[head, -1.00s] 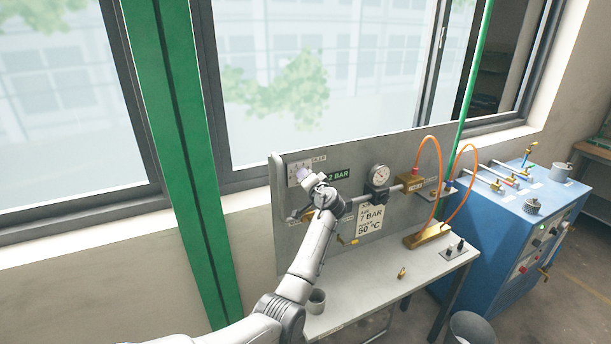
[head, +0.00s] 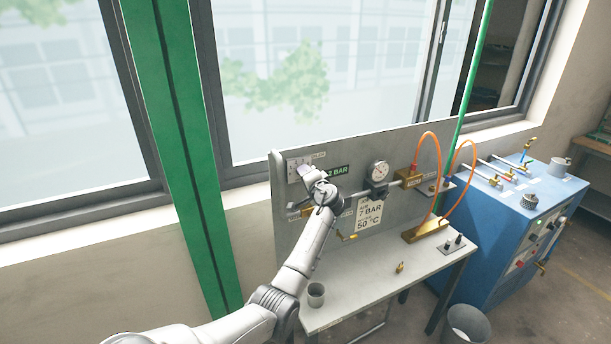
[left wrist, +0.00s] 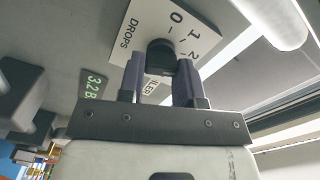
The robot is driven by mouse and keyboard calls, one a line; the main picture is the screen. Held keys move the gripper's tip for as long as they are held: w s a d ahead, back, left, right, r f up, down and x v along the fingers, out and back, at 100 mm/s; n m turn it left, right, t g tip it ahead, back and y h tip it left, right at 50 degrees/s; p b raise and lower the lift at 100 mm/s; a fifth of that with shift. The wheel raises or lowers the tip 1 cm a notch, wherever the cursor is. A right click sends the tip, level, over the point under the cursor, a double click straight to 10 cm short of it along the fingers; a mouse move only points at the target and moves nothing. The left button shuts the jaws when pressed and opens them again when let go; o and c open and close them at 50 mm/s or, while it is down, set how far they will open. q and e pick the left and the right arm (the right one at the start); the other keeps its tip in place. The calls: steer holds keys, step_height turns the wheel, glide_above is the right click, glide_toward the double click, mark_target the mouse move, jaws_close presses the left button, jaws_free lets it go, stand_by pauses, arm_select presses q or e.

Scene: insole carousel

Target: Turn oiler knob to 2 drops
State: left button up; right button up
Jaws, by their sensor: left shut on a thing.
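The oiler knob (left wrist: 161,55) is a black round knob on a white dial plate (left wrist: 140,25) marked 0, 1, 2 and DROPS in the left wrist view. The fingers of my left gripper (left wrist: 162,75) are on either side of the knob and shut on it. No pointer mark on the knob can be read, so its setting is unclear. In the head view the dial plate (head: 294,166) is at the panel's upper left, with my left gripper (head: 308,172) in front of it, hiding the knob. My right gripper is not in view.
A cup (head: 316,294) and a small brass part (head: 400,267) are on the bench (head: 365,282). A blue cabinet (head: 512,220) stands to the right.

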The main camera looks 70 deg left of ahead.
arm_select(q)
steer(key=o, duration=0.9)
steer(key=d, duration=0.4)
steer(key=w+d+b, duration=0.1)
steer(key=d, duration=0.4)
steer(key=d+b, duration=0.1)
steer(key=d, duration=0.3)
steer(key=shift+w+d, duration=0.15)
steer(key=shift+d, duration=0.25)
